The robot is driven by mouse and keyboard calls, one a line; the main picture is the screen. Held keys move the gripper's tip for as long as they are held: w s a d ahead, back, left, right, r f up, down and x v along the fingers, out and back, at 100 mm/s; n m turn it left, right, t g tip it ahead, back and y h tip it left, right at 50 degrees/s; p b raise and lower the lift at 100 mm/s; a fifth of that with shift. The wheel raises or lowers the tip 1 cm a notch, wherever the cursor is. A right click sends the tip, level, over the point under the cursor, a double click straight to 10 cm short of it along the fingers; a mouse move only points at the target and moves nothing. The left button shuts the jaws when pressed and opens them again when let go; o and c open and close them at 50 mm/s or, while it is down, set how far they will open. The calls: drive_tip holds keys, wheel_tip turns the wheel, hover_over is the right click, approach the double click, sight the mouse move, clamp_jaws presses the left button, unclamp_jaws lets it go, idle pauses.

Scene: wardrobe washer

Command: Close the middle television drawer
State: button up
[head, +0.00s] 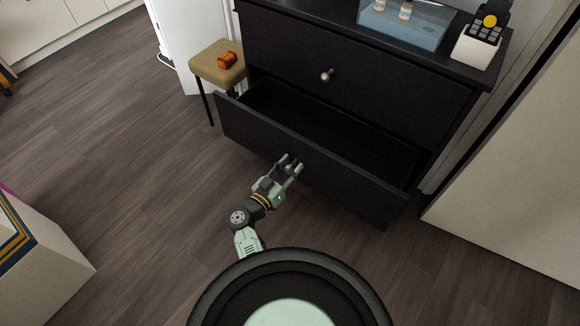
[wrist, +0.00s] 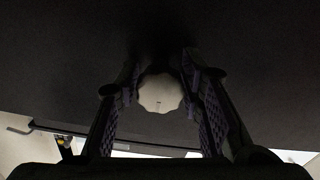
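The black dresser (head: 350,50) has a lower drawer (head: 345,185) pulled well out; its inside looks empty. The drawer above it, with a round metal knob (head: 327,75), is shut. My gripper (head: 291,163) is at the outer face of the open drawer, near the middle of its front. In the wrist view, a pale round knob (wrist: 160,92) sits between the two fingers of my gripper (wrist: 160,72), with a narrow gap seen on each side. The fingers are apart. The dark drawer front (wrist: 250,60) fills most of that view.
A tan stool (head: 212,68) with an orange bottle (head: 228,60) stands left of the dresser. A clear bluish box (head: 405,25) and a white holder (head: 475,48) are on top. A pale panel (head: 520,170) stands at right. Floor (head: 130,130) at left is clear.

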drive_tip(key=shift+c, duration=0.2)
clamp_jaws()
idle(0.4)
